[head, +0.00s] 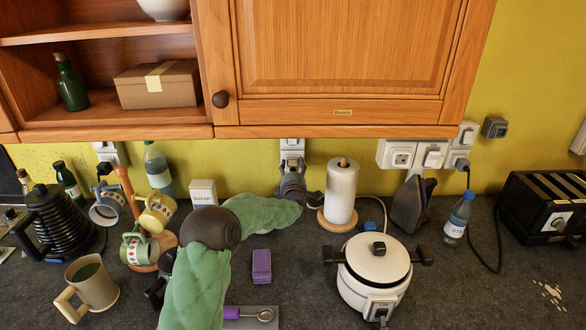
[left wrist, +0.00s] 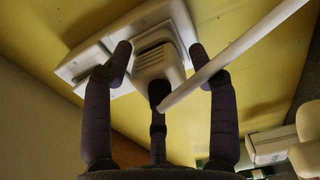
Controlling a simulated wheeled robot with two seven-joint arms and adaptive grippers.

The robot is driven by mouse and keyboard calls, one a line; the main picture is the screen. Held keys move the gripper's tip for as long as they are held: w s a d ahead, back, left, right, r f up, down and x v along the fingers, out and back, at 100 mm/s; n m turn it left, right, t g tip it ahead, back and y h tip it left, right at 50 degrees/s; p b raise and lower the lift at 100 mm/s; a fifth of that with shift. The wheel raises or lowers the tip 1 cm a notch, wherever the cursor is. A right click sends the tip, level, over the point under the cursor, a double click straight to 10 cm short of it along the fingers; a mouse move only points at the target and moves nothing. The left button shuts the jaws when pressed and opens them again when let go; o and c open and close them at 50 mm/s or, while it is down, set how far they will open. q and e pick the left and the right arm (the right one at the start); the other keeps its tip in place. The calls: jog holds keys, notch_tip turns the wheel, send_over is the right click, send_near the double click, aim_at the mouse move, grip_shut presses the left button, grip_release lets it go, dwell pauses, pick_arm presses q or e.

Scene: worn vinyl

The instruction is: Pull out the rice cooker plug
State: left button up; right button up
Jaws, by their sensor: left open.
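The white rice cooker (head: 374,258) stands on the counter right of centre, lid on; a pale cord shows behind it. A white plug (left wrist: 160,62) sits in a wall socket (left wrist: 112,52), with a white cord (left wrist: 235,52) running up to the right in the left wrist view. That socket (head: 292,146) shows below the cabinet in the head view. My left gripper (head: 292,172) reaches it from below. In the left wrist view its open fingers (left wrist: 167,72) stand on both sides of the plug, with no clear grip. The cord's far end is hidden. My right gripper is out of view.
A paper towel roll (head: 341,190) stands just right of my left gripper, and a white box (head: 203,192) left of it. A mug tree (head: 137,215) is near my forearm. The wooden cabinet (head: 345,60) hangs above. More sockets (head: 402,155) are further right.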

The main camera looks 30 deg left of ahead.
pick_arm(q)
jog(key=shift+b, duration=0.85)
dwell(0.7)
jog(key=c, duration=1.2)
